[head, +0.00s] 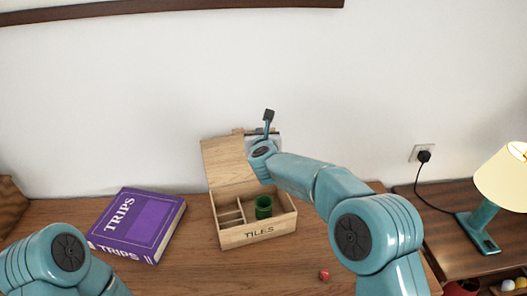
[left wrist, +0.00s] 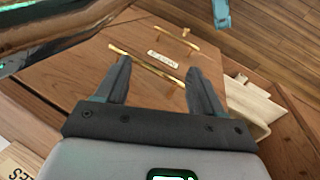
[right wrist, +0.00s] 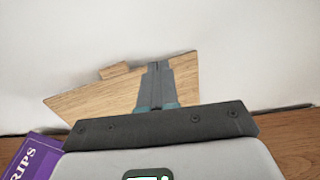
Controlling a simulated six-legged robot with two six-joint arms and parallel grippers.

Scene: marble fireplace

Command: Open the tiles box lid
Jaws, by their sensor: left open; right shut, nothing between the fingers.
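The wooden tiles box (head: 258,236), marked TILES, stands on the wooden top with its lid (head: 226,163) raised at the back. Its compartments show, and a green round object (head: 264,207) sits in one. My right gripper (right wrist: 157,66) is shut and empty; in the right wrist view its fingers overlap the lid (right wrist: 110,98), and I cannot tell whether they touch. In the head view my right arm reaches across the box's right side and hides part of it. My left gripper (left wrist: 158,68) is open and empty, in front of a wooden front with a brass handle (left wrist: 146,68).
A purple TRIPS book (head: 137,222) lies left of the box. A small red object (head: 324,274) lies at the front right. A lamp (head: 502,178) stands on a side table at the right. The white wall is close behind the box.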

